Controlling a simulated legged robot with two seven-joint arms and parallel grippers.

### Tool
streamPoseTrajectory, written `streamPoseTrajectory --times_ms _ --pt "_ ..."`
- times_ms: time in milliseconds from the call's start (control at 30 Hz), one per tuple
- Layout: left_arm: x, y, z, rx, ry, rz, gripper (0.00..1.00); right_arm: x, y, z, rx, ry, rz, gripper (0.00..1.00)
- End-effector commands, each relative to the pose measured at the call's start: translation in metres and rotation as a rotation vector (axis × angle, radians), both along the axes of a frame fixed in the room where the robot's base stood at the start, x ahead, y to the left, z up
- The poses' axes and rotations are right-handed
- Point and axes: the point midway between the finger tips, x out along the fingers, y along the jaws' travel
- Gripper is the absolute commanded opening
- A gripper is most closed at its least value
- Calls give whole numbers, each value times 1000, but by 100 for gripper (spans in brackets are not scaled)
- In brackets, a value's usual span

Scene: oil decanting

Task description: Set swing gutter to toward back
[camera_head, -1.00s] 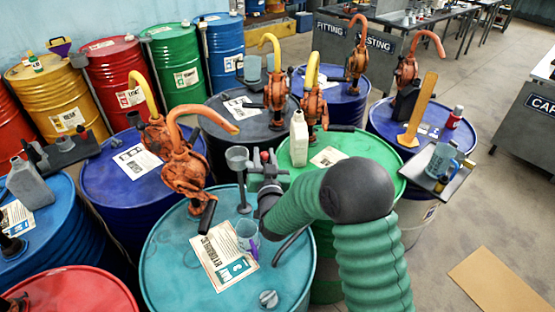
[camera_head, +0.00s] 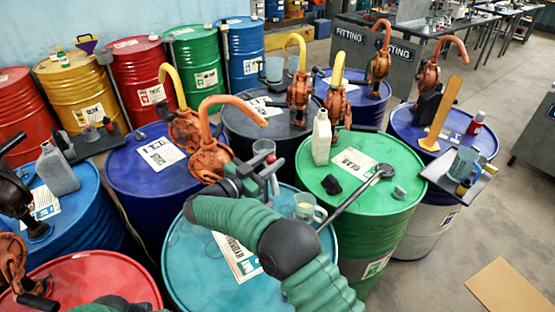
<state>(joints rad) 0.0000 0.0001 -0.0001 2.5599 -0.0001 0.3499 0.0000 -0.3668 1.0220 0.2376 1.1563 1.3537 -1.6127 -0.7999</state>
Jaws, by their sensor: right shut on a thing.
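My right gripper (camera_head: 268,178) is over the back of the teal drum (camera_head: 185,265), beside a rotary pump. It is shut on a small part by a grey funnel cup (camera_head: 263,148); the jaws hide most of that part. A long dark piece with a rounded, cup-like end (camera_head: 350,194) slants from the teal drum up across the green drum (camera_head: 410,190). I cannot tell for certain whether it is the swing gutter. A clear mug (camera_head: 308,208) stands on the teal drum, right of my gripper. My left gripper is out of view.
Orange hand pumps (camera_head: 210,160) stand on several drums close around my right arm. A white bottle (camera_head: 321,138) stands on the green drum. A tray (camera_head: 479,180) juts out at the right.

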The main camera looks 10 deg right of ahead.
Motion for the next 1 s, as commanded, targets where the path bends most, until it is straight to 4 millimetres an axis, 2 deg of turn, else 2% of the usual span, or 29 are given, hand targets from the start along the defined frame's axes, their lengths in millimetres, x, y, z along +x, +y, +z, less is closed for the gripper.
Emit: streamPoseTrajectory --times_ms 133,400,867,900,1000 --pt "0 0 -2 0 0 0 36 2 7 -1 5 -1 -51 0" --pt "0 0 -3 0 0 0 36 3 9 0 5 -4 -113 0" --pt "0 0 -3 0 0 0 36 3 9 2 1 -5 -123 0" --pt "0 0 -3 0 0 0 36 3 9 3 2 -6 -123 32" --pt "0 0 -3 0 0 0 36 3 9 2 1 -5 -124 46"
